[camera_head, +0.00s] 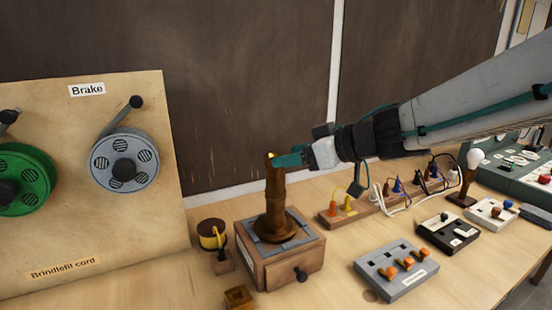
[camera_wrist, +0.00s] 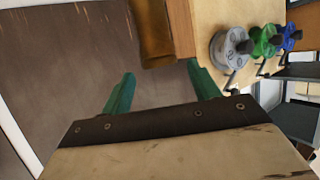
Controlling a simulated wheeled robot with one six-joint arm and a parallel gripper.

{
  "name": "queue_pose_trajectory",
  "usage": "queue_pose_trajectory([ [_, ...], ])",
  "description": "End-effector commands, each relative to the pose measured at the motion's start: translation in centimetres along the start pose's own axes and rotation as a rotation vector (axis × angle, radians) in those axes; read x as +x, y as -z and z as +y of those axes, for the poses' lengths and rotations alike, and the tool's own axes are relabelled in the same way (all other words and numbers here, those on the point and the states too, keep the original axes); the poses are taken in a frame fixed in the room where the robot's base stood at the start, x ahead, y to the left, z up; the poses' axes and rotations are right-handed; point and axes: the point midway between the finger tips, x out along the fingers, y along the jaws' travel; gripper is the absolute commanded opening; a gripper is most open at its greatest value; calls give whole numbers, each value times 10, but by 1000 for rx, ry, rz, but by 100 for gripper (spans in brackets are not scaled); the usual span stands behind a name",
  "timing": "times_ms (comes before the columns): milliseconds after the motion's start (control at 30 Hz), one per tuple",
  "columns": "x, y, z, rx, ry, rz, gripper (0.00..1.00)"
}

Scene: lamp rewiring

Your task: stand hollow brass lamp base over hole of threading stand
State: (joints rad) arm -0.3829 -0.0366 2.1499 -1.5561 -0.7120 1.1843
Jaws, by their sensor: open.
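The brass lamp base (camera_head: 275,205), a dark turned column with a round foot, stands upright on top of the wooden threading stand (camera_head: 305,268). Its foot covers the middle of the stand's grey top, so the hole is hidden and I cannot tell how exactly they line up. My gripper (camera_head: 280,160) is at the lamp base's upper end, reaching in from the right. In the wrist view my gripper (camera_wrist: 160,78) has its green fingers spread apart with nothing between them. A brown piece (camera_wrist: 153,35), probably the lamp base, shows just beyond the fingertips.
A board with a green reel (camera_head: 25,178) and a grey reel (camera_head: 124,160) stands at the left. A small yellow spool (camera_head: 211,238) is beside the stand. A plug strip (camera_head: 375,203), a grey switch box (camera_head: 395,272) and a bulb (camera_head: 474,160) are on the right.

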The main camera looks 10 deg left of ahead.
Motion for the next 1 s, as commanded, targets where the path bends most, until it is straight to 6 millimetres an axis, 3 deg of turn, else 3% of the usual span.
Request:
queue_pose_trajectory([
  [100,-26,1,1,-1,-4,2,61],
  [300,-50,0,0,0,-1,1,61],
  [667,-56,0,1,0,-8,2,61],
  [767,-64,4,13,-3,-81,19,61],
  [867,-87,8,40,-3,-250,43,61],
  [1000,-147,0,85,36,-588,27,61],
])
